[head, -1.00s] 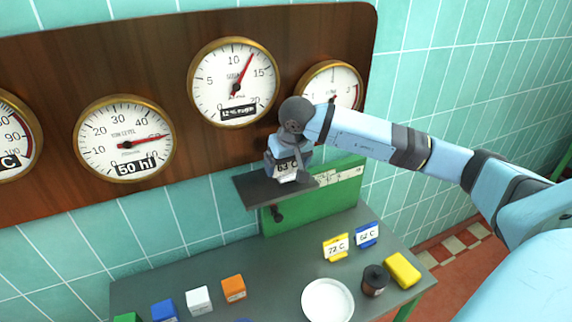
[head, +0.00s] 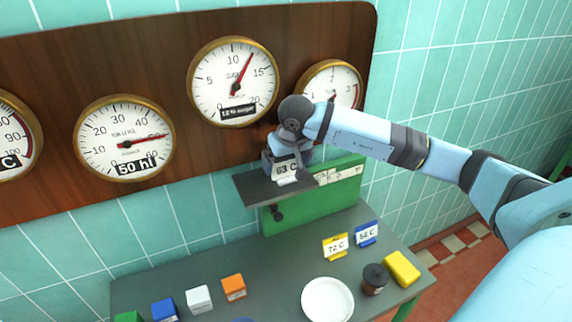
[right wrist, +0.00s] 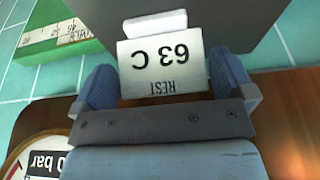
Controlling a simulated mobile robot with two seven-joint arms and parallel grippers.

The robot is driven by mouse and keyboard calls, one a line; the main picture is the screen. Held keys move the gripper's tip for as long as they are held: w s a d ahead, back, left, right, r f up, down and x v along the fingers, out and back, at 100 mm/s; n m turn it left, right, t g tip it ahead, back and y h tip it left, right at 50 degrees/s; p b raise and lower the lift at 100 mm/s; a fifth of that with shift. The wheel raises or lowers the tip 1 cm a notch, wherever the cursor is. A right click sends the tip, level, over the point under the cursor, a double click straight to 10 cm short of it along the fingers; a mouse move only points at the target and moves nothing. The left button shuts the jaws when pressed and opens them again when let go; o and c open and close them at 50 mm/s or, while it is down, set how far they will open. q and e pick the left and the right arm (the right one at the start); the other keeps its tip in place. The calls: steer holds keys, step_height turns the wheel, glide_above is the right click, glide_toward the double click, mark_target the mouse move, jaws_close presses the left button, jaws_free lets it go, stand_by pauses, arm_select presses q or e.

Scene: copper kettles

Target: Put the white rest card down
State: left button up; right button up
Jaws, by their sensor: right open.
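The white rest card (head: 285,169), marked 63 C, is on the dark grey shelf (head: 253,190) at the top of the green stand (head: 325,197). In the right wrist view the card (right wrist: 165,65) shows REST 63 C upside down, with a white foot piece at its far edge. My right gripper (right wrist: 166,82) is open, one finger on each side of the card, with a gap visible on both sides. In the head view the right gripper (head: 287,160) is over the shelf, partly hidden by its own wrist. My left gripper is not in view.
Gauges hang on the wooden board (head: 190,60) close behind my gripper. On the grey table below are a yellow 72 C card (head: 335,247), a blue card (head: 367,234), a white dish (head: 327,300), a dark jar (head: 375,279), a yellow block (head: 402,269) and several coloured cubes.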

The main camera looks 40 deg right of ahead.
steer(key=v, duration=1)
steer(key=shift+s+r, duration=0.15)
steer(key=shift+r, duration=0.05)
